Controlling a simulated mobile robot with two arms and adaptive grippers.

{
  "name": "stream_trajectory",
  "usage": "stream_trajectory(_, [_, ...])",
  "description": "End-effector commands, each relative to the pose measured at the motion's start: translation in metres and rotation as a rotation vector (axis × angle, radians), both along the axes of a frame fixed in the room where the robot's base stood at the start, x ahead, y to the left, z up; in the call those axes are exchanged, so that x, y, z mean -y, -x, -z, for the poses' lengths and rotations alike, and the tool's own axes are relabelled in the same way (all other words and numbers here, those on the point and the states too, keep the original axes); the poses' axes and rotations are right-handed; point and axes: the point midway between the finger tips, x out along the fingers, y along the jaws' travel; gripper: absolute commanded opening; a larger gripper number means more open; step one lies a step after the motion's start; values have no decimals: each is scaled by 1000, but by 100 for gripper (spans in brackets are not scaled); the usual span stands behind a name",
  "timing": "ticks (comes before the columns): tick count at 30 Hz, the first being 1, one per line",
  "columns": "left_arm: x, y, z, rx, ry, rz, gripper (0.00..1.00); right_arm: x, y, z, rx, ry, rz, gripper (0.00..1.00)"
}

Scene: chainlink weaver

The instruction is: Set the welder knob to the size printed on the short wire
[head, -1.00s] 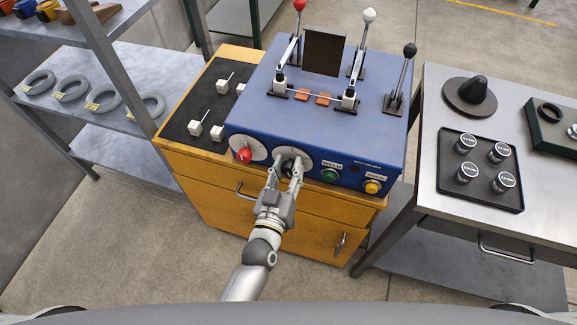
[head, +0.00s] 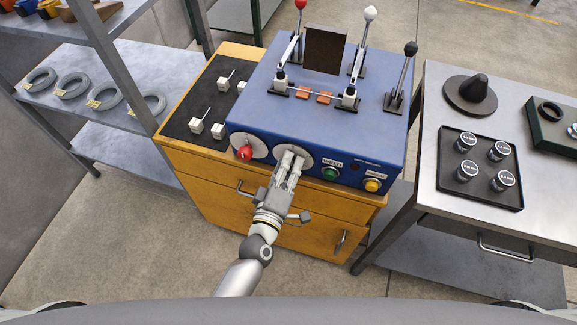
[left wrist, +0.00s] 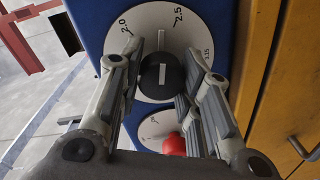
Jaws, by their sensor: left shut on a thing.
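The welder (head: 325,120) is a blue box on a wooden cabinet. Its larger white dial (head: 307,157) is on the front. My left gripper (head: 293,154) is at that dial, shut on the black knob (left wrist: 158,76) in its middle. A pale mark on the dial (left wrist: 185,50) sits between the printed 2.0 and 2.5. I cannot see a printed size on any wire. My right gripper is not in view.
A red knob (head: 244,153) on a smaller dial is close on the left. A green button (head: 330,173) and a yellow button (head: 372,185) are to the right. Levers stand on top. A steel table (head: 450,205) holds a dark tray (head: 441,185) with several black-sided cylinders.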

Motion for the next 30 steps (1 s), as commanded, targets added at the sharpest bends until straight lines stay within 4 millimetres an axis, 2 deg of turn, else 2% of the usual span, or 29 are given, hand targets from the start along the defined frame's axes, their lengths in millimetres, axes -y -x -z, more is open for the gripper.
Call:
stream_trajectory(18, [-1,0,3,-170,520,0,8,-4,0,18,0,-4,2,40])
stream_trajectory(30, [-1,0,2,-225,691,-2,8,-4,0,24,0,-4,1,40])
